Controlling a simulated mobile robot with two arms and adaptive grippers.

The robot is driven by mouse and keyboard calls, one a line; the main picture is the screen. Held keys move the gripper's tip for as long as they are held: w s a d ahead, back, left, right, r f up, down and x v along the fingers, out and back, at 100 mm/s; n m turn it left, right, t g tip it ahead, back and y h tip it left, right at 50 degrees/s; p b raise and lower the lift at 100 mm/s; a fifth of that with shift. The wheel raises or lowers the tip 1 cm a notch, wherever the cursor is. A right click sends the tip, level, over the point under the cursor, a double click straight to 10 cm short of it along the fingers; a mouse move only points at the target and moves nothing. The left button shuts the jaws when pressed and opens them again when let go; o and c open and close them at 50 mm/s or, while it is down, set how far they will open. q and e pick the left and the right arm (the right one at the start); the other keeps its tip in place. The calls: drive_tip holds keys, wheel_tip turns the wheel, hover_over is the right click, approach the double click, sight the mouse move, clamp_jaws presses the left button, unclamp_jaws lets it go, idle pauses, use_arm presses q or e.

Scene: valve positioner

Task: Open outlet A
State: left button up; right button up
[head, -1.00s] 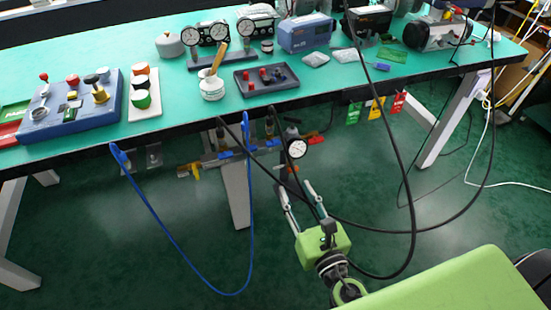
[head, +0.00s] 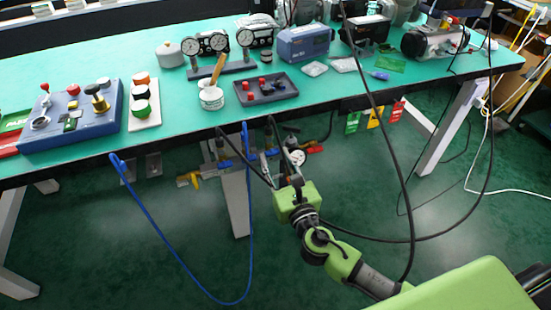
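A pipe manifold with small valves hangs under the table's front edge. It has a yellow handle (head: 189,180) at its left, blue parts (head: 224,163) in the middle and a red-orange handle (head: 315,149) at its right. A round white pressure gauge (head: 297,157) sits near the right end. I cannot read which outlet is A. My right gripper (head: 274,163) reaches up from below to the manifold, just left of the gauge. Its fingertips overlap the dark hoses and pipework, so contact and finger opening are unclear. My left gripper is not in view.
The green table (head: 190,125) carries a blue control box (head: 72,125), twin gauges (head: 206,44) and a dark tray (head: 265,88). A blue hose (head: 180,259) and black hoses (head: 400,170) loop below the edge. A table leg (head: 236,205) stands behind the manifold.

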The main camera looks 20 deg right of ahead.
drive_tip(key=shift+w, duration=0.25)
drive_tip(key=c, duration=0.8)
